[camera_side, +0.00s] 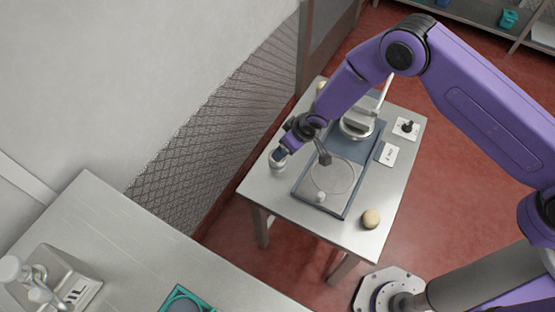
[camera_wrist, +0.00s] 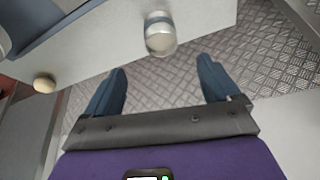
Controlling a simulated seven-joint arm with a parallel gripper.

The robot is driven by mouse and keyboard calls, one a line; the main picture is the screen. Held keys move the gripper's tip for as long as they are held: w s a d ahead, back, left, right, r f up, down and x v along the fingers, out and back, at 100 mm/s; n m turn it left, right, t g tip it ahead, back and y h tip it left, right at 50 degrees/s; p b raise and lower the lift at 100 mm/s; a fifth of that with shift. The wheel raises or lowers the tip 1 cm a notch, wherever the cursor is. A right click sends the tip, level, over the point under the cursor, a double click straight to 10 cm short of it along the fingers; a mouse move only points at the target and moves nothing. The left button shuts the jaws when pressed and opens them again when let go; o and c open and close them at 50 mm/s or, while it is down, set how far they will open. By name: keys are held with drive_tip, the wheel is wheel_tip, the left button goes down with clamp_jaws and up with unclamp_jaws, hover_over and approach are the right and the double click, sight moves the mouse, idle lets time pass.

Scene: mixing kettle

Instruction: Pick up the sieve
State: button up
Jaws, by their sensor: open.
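What looks like the sieve, a round, pale mesh disc (camera_side: 336,177), lies in a blue-grey tray (camera_side: 301,184) on the small table. A dark grey stem stands at its far-left edge; I cannot tell whether it is the handle. My gripper (camera_side: 279,153) is to the left of the tray, apart from the disc, by a small jar (camera_side: 277,165). In the wrist view my gripper (camera_wrist: 161,64) has two blue fingers spread wide, with nothing between them. The jar (camera_wrist: 160,36) shows just beyond the fingertips. The disc is not clearly visible there.
A metal pan-like vessel (camera_side: 357,126) with a long pale handle stands at the tray's far end. A cream ball (camera_side: 371,218) sits at the near right of the table (camera_side: 290,205). A white card (camera_side: 389,154) lies right of the tray. A mesh-patterned wall panel (camera_side: 215,130) stands left of the table.

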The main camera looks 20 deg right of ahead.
drive_tip(key=x, duration=0.7)
drive_tip(key=shift+f, duration=0.1)
drive_tip(key=shift+x, duration=2.55)
drive_tip(key=shift+s, duration=0.1)
drive_tip(key=c, duration=1.2)
